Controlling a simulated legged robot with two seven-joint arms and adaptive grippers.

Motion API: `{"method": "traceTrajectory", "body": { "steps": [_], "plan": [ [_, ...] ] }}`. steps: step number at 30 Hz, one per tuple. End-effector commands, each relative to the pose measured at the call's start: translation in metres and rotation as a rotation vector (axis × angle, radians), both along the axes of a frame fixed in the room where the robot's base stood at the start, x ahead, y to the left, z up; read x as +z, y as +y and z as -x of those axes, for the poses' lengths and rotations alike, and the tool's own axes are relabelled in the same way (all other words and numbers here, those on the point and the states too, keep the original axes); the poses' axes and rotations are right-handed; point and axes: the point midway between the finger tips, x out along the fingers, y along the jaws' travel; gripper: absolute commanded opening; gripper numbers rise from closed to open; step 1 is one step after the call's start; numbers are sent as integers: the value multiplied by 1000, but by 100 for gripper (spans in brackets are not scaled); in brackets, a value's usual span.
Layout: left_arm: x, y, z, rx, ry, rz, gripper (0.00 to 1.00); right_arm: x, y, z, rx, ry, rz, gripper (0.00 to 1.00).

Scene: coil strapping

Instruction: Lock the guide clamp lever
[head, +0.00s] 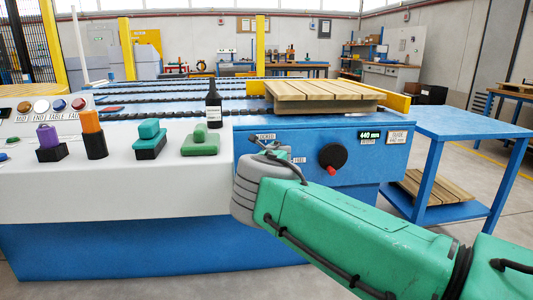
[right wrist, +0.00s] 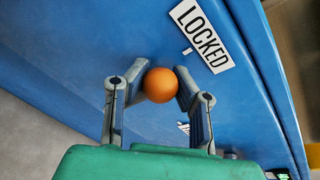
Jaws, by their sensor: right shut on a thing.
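The guide clamp lever shows as a round orange knob (right wrist: 160,85) in the right wrist view. My right gripper (right wrist: 161,80) has its two fingers on either side of the knob and is shut on it. The white LOCKED label (right wrist: 203,38) is on the blue panel, up and right of the knob. A second, mostly hidden label shows behind the right finger. In the head view my right gripper (head: 268,148) is at the panel's left part, between the LOCKED label (head: 264,136) and the FREE label (head: 298,160). There the knob is hidden. My left gripper is out of view.
A black dial (head: 333,157) with a red mark and a 440 mm display (head: 369,134) are right of my gripper. Wooden boards (head: 322,91) lie above the panel.

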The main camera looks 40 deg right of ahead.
Motion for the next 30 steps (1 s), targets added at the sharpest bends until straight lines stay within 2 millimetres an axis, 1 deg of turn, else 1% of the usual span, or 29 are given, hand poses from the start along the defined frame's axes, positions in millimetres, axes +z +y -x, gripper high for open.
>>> {"method": "traceTrajectory", "body": {
  "steps": [1,2,3,13,17,23,30],
  "plan": [
    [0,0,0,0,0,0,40,-10,0,3,-1,16,0,31],
    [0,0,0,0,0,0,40,-10,0,3,-1,15,0,41],
    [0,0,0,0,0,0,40,-9,0,2,-1,13,0,47],
    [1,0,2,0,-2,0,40,-3,0,2,1,5,-1,47],
    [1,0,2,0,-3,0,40,-2,4,7,1,6,0,47],
    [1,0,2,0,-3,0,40,6,16,28,0,4,1,47],
    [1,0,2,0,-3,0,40,16,36,64,0,6,0,47]
  ]
}}
